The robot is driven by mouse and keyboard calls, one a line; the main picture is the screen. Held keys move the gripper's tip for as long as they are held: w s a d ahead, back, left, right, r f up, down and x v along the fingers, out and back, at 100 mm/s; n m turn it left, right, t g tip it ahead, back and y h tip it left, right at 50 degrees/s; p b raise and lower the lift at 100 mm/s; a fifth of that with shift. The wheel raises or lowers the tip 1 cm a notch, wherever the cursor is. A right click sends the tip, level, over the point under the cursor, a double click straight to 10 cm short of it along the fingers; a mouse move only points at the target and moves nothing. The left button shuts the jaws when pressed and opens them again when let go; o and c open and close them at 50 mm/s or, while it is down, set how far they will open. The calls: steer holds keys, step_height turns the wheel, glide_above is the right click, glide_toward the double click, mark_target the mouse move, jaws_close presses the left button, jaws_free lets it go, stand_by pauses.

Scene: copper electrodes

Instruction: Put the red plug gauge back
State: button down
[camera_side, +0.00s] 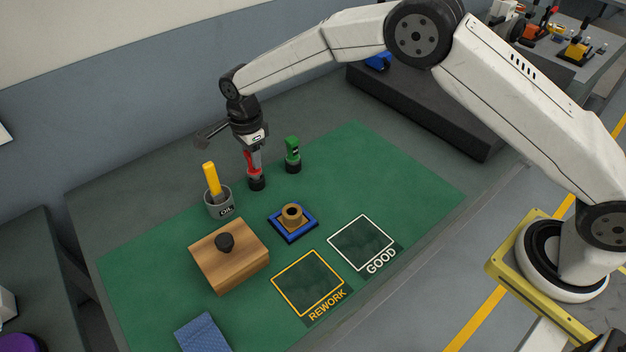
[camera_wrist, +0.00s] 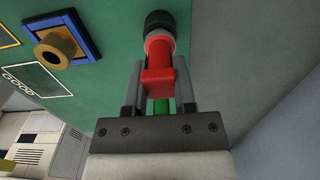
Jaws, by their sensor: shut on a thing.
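My gripper (camera_side: 253,151) is shut on the red plug gauge (camera_side: 251,162) above the green mat. In the wrist view the red gauge (camera_wrist: 158,62) sits between the two fingers of my gripper (camera_wrist: 160,85). The gauge is upright and its lower end meets a black round holder (camera_side: 257,183) on the mat. It also shows in the wrist view (camera_wrist: 159,20). I cannot tell how deep the gauge sits in it. A green plug gauge (camera_side: 292,150) stands in a similar black holder (camera_side: 293,167) to the right.
A grey oil pot (camera_side: 220,206) with a yellow-handled tool stands left. A brass ring on a blue-edged plate (camera_side: 293,234), a wooden block (camera_side: 232,265) with a black knob and a blue cloth (camera_side: 203,334) are nearer. The REWORK (camera_side: 308,284) and GOOD (camera_side: 361,243) squares are empty.

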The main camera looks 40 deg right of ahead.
steer(key=shift+f, duration=0.55)
jaws_free()
steer(key=shift+r, duration=0.15)
stand_by(0.6)
steer(key=shift+r, duration=4.85)
steer(key=shift+r, duration=0.1)
step_height(320, 180, up, 8)
steer(key=shift+d+f, duration=0.1)
steer(key=shift+f, duration=0.1)
